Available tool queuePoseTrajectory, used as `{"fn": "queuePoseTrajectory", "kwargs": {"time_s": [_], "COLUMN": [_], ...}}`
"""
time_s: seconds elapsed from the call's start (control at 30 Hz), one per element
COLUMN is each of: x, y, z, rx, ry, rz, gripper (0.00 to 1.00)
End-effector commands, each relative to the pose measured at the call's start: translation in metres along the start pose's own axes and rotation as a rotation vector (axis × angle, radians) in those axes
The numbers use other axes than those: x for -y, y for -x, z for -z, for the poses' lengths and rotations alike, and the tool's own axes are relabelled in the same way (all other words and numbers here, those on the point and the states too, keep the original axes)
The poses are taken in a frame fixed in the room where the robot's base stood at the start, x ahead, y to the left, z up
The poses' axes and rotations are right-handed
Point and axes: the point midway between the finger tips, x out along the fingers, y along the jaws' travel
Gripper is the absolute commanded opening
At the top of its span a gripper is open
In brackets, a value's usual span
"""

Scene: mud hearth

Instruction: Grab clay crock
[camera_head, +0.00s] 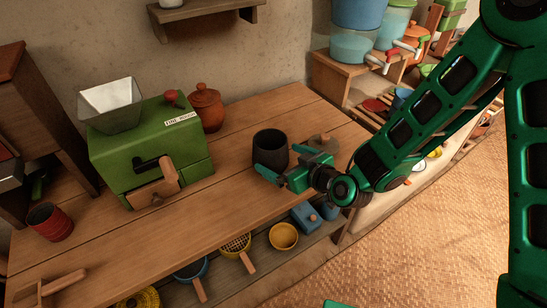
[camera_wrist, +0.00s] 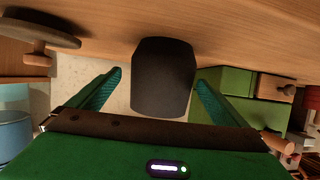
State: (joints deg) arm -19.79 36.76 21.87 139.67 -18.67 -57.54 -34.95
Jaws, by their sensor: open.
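A dark grey, open-topped clay crock (camera_head: 270,149) stands upright on the wooden table. In the wrist view the crock (camera_wrist: 163,75) lies between the two green fingers of my gripper (camera_wrist: 158,90), with a gap visible on each side. In the head view my gripper (camera_head: 290,170) is open at the near side of the crock, low by the tabletop. The fingers hide part of the crock's base. I cannot tell whether either finger touches it.
A round knobbed lid (camera_head: 324,142) lies right of the crock. A reddish lidded pot (camera_head: 206,107) and a green mill (camera_head: 150,150) stand to the left. A red cup (camera_head: 49,222) is at far left. Pans and a yellow bowl (camera_head: 284,236) sit on the lower shelf.

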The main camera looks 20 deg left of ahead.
Motion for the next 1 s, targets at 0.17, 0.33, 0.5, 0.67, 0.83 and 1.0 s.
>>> {"fn": "queuePoseTrajectory", "kwargs": {"time_s": [0.17,0.33,0.5,0.67,0.83,1.0], "x": [0.003,0.004,0.003,0.003,0.003,0.003], "y": [-0.016,-0.040,-0.052,-0.053,-0.053,-0.053], "z": [-0.001,-0.001,-0.001,-0.001,-0.001,0.000], "rx": [0.000,0.000,0.000,0.001,0.000,-0.002], "ry": [0.000,-0.002,-0.001,-0.001,-0.002,-0.002], "rz": [0.002,0.000,0.000,-0.001,-0.001,-0.001], "gripper": [0.98,0.98,0.98,0.98,0.74,0.41]}}
